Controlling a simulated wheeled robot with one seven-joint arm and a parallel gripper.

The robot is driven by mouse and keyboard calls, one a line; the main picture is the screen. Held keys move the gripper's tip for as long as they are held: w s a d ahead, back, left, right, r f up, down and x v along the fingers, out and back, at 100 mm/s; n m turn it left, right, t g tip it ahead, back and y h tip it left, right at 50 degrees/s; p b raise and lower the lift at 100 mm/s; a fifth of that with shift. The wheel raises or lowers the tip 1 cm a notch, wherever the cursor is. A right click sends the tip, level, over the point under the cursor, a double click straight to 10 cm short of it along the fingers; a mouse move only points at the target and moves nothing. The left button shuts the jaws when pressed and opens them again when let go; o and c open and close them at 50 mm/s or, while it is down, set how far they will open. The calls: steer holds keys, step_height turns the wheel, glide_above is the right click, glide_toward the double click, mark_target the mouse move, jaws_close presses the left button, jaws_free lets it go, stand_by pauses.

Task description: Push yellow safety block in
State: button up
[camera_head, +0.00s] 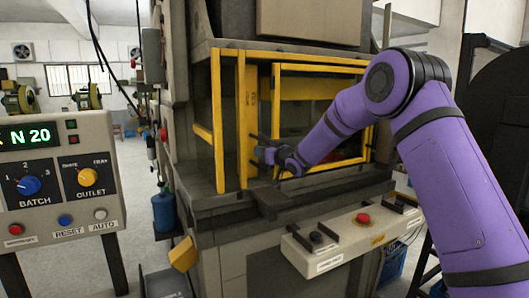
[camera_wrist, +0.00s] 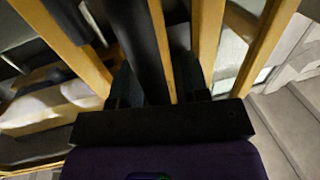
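The yellow safety block (camera_head: 247,120) appears to be the upright yellow piece with dark lettering at the left part of the press opening. Short dark rods stick out near its right side. My gripper (camera_head: 264,154) is close to its lower right edge; contact cannot be told. In the wrist view my gripper's dark fingers (camera_wrist: 158,88) are apart, with a dark bar (camera_wrist: 145,45) and a thin yellow strip running between them. A gap shows beside the bar, so the fingers do not look closed on it.
A yellow guard frame (camera_head: 320,69) surrounds the press opening. The dark press ledge (camera_head: 285,199) lies below my gripper. A pale button box (camera_head: 330,243) with a red button is in front. A control panel (camera_head: 60,180) stands at left.

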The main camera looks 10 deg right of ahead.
steer(key=v, duration=1)
steer(key=shift+s+d, duration=0.15)
steer(key=shift+s, duration=0.2)
